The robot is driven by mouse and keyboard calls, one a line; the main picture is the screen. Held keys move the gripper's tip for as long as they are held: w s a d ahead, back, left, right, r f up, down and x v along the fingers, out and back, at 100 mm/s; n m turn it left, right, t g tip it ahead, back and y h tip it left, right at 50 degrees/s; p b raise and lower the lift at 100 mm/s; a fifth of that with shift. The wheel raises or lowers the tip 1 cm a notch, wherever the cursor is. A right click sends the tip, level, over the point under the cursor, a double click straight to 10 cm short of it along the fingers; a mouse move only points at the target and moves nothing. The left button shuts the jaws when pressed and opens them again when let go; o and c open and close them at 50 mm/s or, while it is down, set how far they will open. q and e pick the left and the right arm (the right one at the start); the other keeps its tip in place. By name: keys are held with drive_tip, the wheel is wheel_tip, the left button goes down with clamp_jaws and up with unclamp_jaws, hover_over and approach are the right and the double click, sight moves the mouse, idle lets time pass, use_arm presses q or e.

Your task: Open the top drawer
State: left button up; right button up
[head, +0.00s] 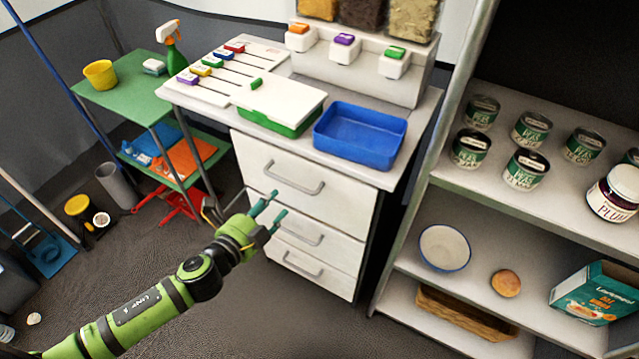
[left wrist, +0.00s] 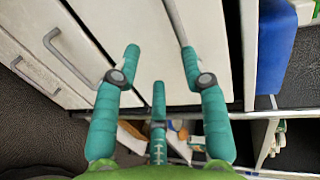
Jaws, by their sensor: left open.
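The white top drawer (head: 325,205) is shut in the drawer unit under the counter. Its grey bar handle (head: 294,182) runs across its front. My left gripper (head: 272,208) is open and empty in front of the unit, just below and left of that handle in the head view. In the left wrist view, the open fingers (left wrist: 160,62) point at the drawer fronts. A grey bar (left wrist: 176,22), apparently the top handle, runs close to the right finger; I cannot tell whether they touch. My right gripper is in neither view.
Two lower drawers with handles (head: 300,233) sit below. A blue bin (head: 360,137) and a green-and-white box (head: 279,103) stand on the counter above. A shelf (head: 470,200) with cans flanks the right, a green cart (head: 130,100) the left. Floor in front is clear.

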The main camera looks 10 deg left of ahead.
sight(293, 184)
use_arm(q)
drive_tip(key=shift+m+h, duration=0.4)
drive_tip(key=shift+m, duration=0.1)
drive_tip(key=shift+w+d+r, duration=0.1)
drive_tip(key=shift+w+d, duration=0.55)
drive_tip(key=shift+w, duration=0.45)
drive_tip(key=shift+w+d+r, duration=0.1)
drive_tip(key=shift+w+d, duration=0.5)
drive_tip(key=shift+w, duration=0.45)
drive_tip(key=shift+w+d, duration=0.65)
drive_tip(key=shift+w, duration=0.45)
clamp_jaws()
